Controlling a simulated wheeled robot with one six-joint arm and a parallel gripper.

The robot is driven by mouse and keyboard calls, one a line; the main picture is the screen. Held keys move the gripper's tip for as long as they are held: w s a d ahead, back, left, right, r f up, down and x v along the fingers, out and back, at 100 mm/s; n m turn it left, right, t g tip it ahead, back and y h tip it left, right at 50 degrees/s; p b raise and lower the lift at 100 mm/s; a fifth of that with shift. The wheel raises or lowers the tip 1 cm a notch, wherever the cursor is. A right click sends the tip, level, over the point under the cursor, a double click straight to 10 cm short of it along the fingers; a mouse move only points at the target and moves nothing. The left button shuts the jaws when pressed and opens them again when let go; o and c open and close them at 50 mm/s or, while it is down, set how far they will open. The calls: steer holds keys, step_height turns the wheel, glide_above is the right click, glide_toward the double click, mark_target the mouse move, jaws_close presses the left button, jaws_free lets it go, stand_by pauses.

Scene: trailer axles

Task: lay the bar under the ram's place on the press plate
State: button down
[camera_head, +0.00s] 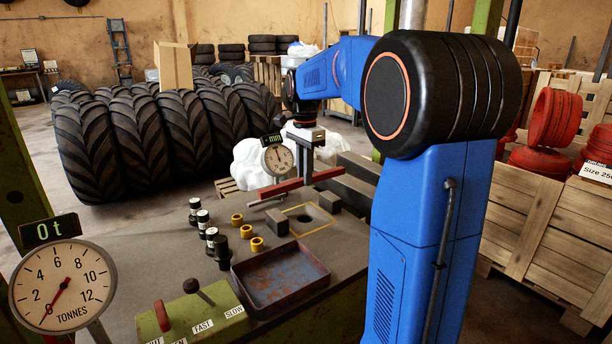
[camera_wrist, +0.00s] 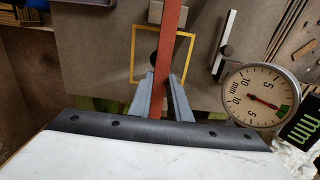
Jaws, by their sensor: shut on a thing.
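My gripper (camera_head: 306,168) is shut on a long red bar (camera_head: 290,186). In the wrist view the gripper's two grey fingers (camera_wrist: 161,78) clasp the bar (camera_wrist: 170,40) from both sides. The press plate (camera_head: 262,222) is a grey top with a yellow square outline (camera_head: 318,229) around a dark round hole (camera_head: 304,218). In the wrist view the bar crosses the yellow outline (camera_wrist: 134,60) and partly covers the hole (camera_wrist: 155,58). In the head view the bar shows behind the outline. Its height above the plate is hard to tell.
Steel blocks (camera_head: 280,222) (camera_head: 329,203) stand at the outline's sides. A mm dial gauge (camera_head: 278,160) stands behind the plate. Yellow rings (camera_head: 247,231), black-and-white cylinders (camera_head: 203,219) and a rusty tray (camera_head: 280,277) are nearer. A tonnes dial (camera_head: 62,285) reads about zero.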

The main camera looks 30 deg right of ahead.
stand_by(0.5)
step_height(320, 180, down, 7)
steer(key=shift+r, duration=0.2)
stand_by(0.9)
stand_by(0.3)
steer(key=c, duration=1.6)
jaws_free()
steer(key=shift+o, duration=0.2)
steer(key=shift+f, duration=0.1)
step_height(320, 180, up, 18)
steer(key=shift+f, duration=0.25)
